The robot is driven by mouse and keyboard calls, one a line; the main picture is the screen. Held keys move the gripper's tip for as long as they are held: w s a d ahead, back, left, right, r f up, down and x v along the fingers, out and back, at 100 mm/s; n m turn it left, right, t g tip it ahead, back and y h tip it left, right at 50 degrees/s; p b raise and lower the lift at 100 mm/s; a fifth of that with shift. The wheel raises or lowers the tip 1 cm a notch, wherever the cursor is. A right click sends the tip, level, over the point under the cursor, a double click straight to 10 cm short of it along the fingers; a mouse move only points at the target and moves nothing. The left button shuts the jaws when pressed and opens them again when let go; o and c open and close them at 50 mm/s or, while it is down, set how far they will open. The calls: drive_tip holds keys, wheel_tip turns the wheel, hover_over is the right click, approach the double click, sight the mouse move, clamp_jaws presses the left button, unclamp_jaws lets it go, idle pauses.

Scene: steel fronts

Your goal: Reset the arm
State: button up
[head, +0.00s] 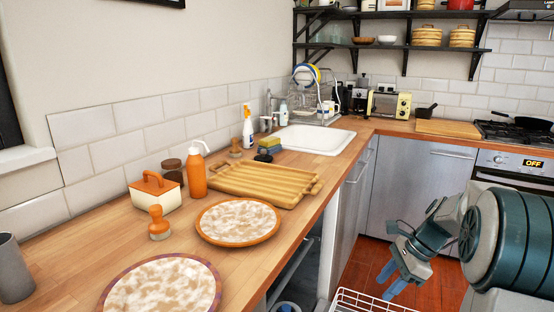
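My gripper (389,281) shows in the head view at the lower right, at the end of my grey and teal arm. It hangs over the red-brown floor, in front of the steel cabinet fronts and to the right of the wooden counter. Its blue fingers point down and to the left. A gap shows between the fingers, and nothing is seen held in it. The arm is bent, with a large teal link near the camera at the right edge.
A white wire rack (372,302) is below my gripper at the bottom edge. The wooden counter (262,260) holds patterned plates, a wooden tray (262,184) and an orange bottle (197,174). A stove (520,132) stands at the right. Some floor (358,268) is clear.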

drive_tip(key=s+a+r+n+t+h+p, duration=0.1)
drive_tip(key=s+a+r+n+h+p, duration=0.1)
drive_tip(key=s+a+r+n+p, duration=0.4)
drive_tip(key=s+a+r+n+t+h+p, duration=0.1)
drive_tip(key=s+a+r+n+h+p, duration=0.2)
drive_tip(key=s+a+r+n+p, duration=0.3)
drive_tip(key=s+r+n+p, duration=0.1)
drive_tip(key=s+r+n, duration=0.4)
drive_tip(key=s, duration=0.3)
drive_tip(key=shift+r+n+t+h, duration=0.3)
drive_tip(key=shift+r+n, duration=0.1)
drive_tip(key=shift+n, duration=0.4)
